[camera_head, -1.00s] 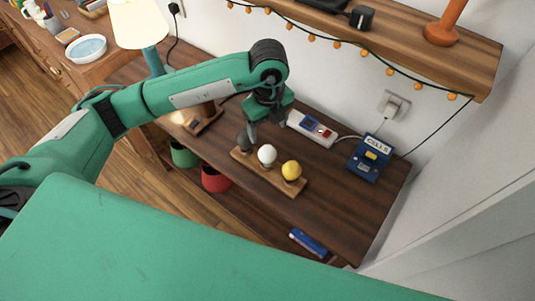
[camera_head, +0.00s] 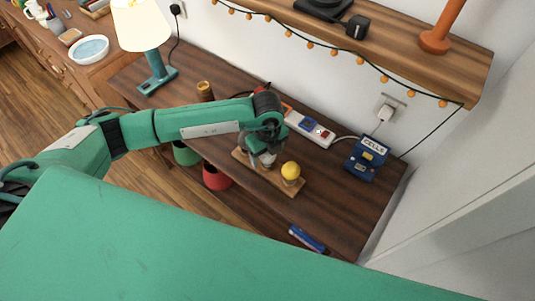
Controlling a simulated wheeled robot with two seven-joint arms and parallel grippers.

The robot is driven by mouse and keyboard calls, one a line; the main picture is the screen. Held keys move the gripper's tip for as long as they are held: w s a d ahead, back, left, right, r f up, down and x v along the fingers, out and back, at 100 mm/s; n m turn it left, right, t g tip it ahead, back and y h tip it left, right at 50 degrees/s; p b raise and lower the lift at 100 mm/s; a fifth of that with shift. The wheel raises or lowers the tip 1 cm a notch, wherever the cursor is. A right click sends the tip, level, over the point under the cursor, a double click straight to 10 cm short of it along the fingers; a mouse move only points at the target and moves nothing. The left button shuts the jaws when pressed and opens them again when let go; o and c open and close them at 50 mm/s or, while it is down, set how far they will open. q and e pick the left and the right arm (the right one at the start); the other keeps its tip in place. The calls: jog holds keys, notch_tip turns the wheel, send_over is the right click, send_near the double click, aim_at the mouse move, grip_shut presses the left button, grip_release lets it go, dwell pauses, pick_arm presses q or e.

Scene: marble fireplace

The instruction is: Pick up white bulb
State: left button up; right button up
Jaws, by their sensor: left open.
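A wooden board (camera_head: 297,189) on the dark table holds the bulbs in a row. The white bulb (camera_head: 268,160) stands in the middle and is mostly hidden by my left gripper. The yellow bulb (camera_head: 290,171) is upright at the board's right end, in plain view. The dark bulb at the board's left end is largely covered by my arm and gripper. My left gripper (camera_head: 263,157) is open and low over the white bulb, pointing down. I cannot tell whether its fingers touch the bulb. My right gripper is not in view.
A teal lamp (camera_head: 157,72) stands at the left. A shelf (camera_head: 400,55) with string lights overhangs the back.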

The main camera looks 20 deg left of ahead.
pick_arm(q)
jog(key=c, duration=1.1)
jog(key=shift+o, duration=0.2)
jog(key=shift+r, duration=0.1)
